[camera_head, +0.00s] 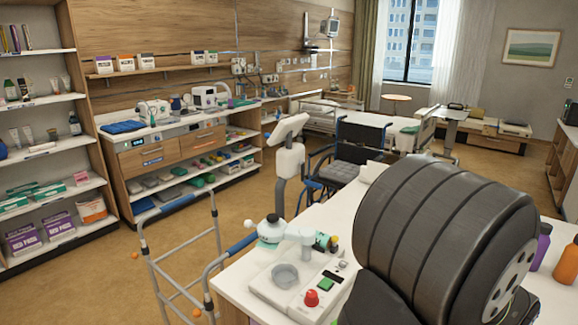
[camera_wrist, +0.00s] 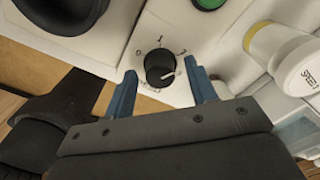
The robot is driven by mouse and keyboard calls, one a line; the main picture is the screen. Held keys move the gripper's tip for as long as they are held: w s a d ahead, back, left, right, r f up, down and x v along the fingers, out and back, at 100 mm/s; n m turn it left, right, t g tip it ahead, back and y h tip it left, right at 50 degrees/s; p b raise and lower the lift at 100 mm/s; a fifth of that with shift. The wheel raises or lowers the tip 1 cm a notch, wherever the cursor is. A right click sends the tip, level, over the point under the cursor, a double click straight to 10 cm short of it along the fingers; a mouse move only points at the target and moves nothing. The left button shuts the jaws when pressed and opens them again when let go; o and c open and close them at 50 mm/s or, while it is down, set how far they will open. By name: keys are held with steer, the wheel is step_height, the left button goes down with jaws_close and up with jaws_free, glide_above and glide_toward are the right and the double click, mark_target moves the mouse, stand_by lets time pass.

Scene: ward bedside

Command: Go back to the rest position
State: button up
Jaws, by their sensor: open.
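In the wrist view my gripper (camera_wrist: 161,76) is open, with its two blue fingers apart and nothing held between them. A black dial knob (camera_wrist: 160,67) with a white pointer line and printed numbers around it shows between the fingertips on a white panel. I cannot tell how far the fingers are from the knob. In the head view a large dark ribbed part of my arm fills the right foreground and hides part of the white table (camera_head: 232,278); my gripper does not show there.
A white bench device (camera_head: 262,287) with a red button (camera_head: 311,297) stands on the table. Orange (camera_head: 567,262) and purple (camera_head: 541,245) bottles stand at right. A walker (camera_head: 180,262) and wheelchair (camera_head: 345,165) stand beyond. A white cylinder (camera_wrist: 285,55) is right of the knob.

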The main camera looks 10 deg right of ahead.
step_height(320, 180, up, 18)
step_height(320, 180, down, 18)
steer(key=shift+f, duration=0.1)
steer(key=n, duration=1.3)
steer(key=shift+n, duration=0.3)
steer(key=n, duration=0.4)
stand_by(0.4)
